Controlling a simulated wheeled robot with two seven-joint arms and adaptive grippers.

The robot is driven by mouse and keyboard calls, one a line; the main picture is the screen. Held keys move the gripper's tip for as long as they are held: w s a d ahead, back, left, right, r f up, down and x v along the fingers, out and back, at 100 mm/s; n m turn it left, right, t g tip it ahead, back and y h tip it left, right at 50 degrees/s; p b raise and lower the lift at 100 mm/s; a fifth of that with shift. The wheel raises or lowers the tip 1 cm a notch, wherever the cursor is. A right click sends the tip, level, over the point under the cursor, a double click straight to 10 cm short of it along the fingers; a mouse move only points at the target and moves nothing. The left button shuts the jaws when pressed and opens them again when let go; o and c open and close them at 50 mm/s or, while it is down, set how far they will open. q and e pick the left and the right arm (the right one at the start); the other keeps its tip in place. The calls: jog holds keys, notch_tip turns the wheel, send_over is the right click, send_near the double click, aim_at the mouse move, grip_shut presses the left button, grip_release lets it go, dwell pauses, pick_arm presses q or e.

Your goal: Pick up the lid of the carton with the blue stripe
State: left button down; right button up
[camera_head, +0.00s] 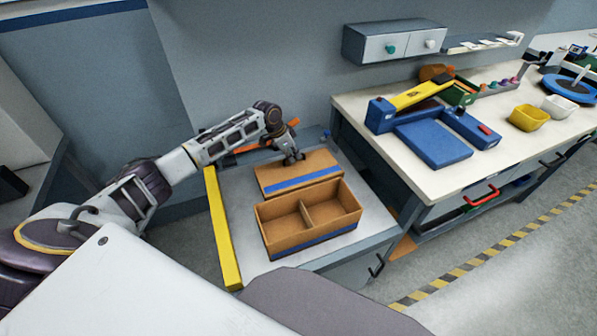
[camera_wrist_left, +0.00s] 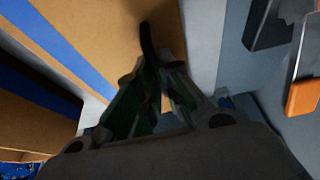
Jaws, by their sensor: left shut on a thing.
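The brown lid with a blue stripe (camera_head: 297,180) is just behind the open carton (camera_head: 310,232) on the small grey table. The carton has two empty-looking compartments and a blue stripe low on its side. My left gripper (camera_head: 292,157) is at the lid's far side, shut on the lid. In the left wrist view, the fingers (camera_wrist_left: 150,75) meet at a dark curved piece over the brown lid surface (camera_wrist_left: 108,35); the exact grip is unclear. Whether the lid touches the table is unclear. My right gripper is not in view.
A yellow bar (camera_head: 222,228) runs along the table's left edge. An orange-handled item (camera_head: 284,130) is behind the lid.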

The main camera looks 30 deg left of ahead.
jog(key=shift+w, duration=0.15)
pick_arm(q)
jog(key=shift+r, duration=0.1)
jog(key=shift+r, duration=0.45)
notch_tip(320, 180, up, 9)
jog(key=shift+p, duration=0.4)
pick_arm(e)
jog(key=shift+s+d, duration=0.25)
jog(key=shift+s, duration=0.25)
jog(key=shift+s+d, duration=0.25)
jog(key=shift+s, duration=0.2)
